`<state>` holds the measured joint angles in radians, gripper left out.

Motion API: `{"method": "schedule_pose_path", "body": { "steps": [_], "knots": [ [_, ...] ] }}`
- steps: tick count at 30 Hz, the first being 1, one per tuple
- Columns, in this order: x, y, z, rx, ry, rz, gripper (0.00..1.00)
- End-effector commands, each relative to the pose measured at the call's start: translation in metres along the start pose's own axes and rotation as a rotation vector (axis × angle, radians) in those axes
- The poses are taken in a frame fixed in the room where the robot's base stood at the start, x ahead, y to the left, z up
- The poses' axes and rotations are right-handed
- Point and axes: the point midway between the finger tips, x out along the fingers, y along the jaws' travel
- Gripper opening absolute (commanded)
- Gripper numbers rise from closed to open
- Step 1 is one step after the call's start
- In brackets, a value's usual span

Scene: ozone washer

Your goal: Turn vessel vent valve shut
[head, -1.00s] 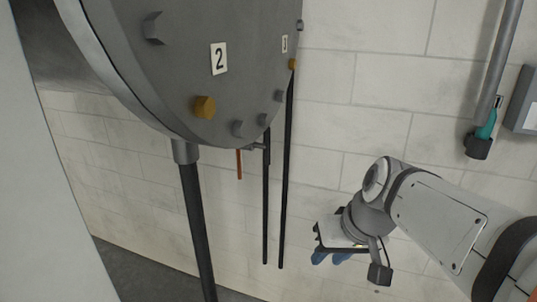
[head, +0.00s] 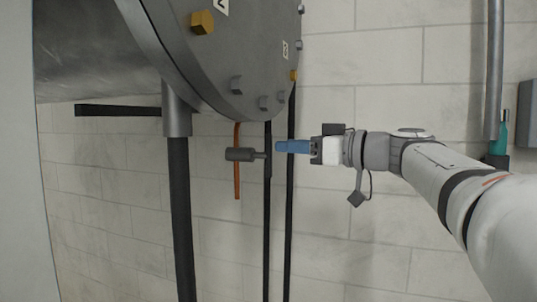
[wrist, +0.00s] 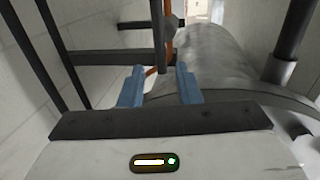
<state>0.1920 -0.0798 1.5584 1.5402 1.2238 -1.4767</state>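The vent valve appears to be the small dark grey valve body (head: 240,154) with a long orange lever (head: 237,182), under the vessel's flanged end. The lever hangs roughly upright in the head view. It also shows in the wrist view (wrist: 169,42), partly hidden behind a dark bar. My gripper (head: 279,147) is level, with its blue fingers pointing left at the valve's height, apart from the lever. In the wrist view my gripper (wrist: 158,82) has its two fingers spread, with the bar and lever seen between and beyond them. Nothing is held.
The grey vessel (head: 90,55) with its bolted end (head: 235,55) is above left. Thin dark pipes (head: 288,215) run down close to my fingertips. A thick black leg (head: 181,220) stands left of the lever. A pale block wall (head: 380,60) lies behind.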

Motion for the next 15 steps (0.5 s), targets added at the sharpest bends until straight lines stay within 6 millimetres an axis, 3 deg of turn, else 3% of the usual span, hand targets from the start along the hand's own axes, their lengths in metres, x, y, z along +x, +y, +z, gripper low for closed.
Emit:
{"method": "schedule_pose_path", "body": {
  "steps": [9,15],
  "knots": [
    [0.049,0.000,0.001,0.003,-0.002,-0.002,0.30],
    [0.059,0.000,0.000,0.002,-0.002,0.001,0.30]
  ]
}}
